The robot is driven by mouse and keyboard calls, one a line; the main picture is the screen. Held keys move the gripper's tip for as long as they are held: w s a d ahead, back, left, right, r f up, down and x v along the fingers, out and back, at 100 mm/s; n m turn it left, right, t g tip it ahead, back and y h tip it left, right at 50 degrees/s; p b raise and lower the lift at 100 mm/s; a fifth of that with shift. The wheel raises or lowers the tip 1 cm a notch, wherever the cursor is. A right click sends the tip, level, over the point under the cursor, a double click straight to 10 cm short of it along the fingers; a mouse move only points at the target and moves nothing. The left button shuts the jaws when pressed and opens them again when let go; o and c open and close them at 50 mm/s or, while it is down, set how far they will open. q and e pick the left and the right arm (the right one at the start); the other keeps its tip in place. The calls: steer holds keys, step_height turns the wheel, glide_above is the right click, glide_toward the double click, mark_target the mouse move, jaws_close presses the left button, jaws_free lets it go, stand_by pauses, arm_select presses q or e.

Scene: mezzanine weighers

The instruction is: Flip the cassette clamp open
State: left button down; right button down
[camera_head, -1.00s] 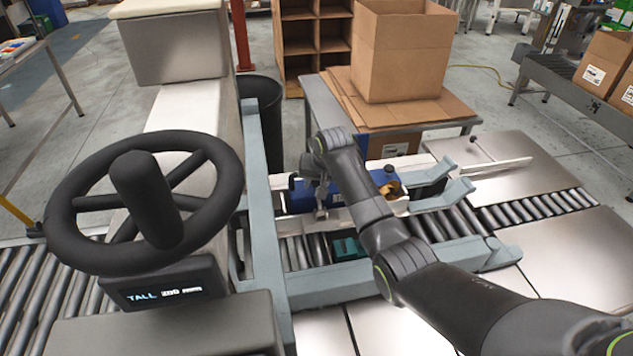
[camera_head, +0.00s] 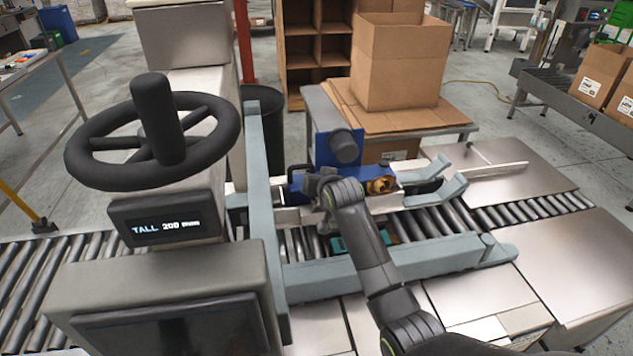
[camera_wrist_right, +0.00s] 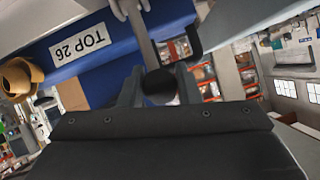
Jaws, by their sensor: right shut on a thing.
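The blue cassette (camera_head: 302,187) sits among the grey rails, with a brown roll (camera_head: 380,185) at its right. A blue upright plate with a black round knob (camera_head: 345,146) stands behind my right wrist. In the right wrist view the cassette's blue body (camera_wrist_right: 110,75) carries a label reading TOP 26. The clamp lever is a grey bar (camera_wrist_right: 142,38) ending in a black round handle (camera_wrist_right: 159,87). My right gripper (camera_wrist_right: 160,92) is shut on that handle. In the head view my own wrist hides the fingers and most of the clamp. My left gripper is out of view.
A large black handwheel (camera_head: 155,140) and a display box reading TALL 200 mm (camera_head: 168,218) stand at left. Grey side rails (camera_head: 385,268) flank the rollers. A teal block (camera_head: 360,241) lies low on the rollers. An open carton (camera_head: 398,65) stands on a table behind.

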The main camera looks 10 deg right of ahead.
steer(key=s+t+b, duration=0.1)
steer(key=s+f+t+b, duration=0.1)
steer(key=s+t+b, duration=0.2)
steer(key=t, duration=0.1)
steer(key=shift+s+f, duration=0.2)
steer(key=shift+f, duration=0.3)
stand_by(0.3)
steer(key=c, duration=1.1)
jaws_free()
steer(key=shift+s, duration=0.1)
steer(key=shift+o, duration=0.2)
steer(key=shift+r, duration=0.2)
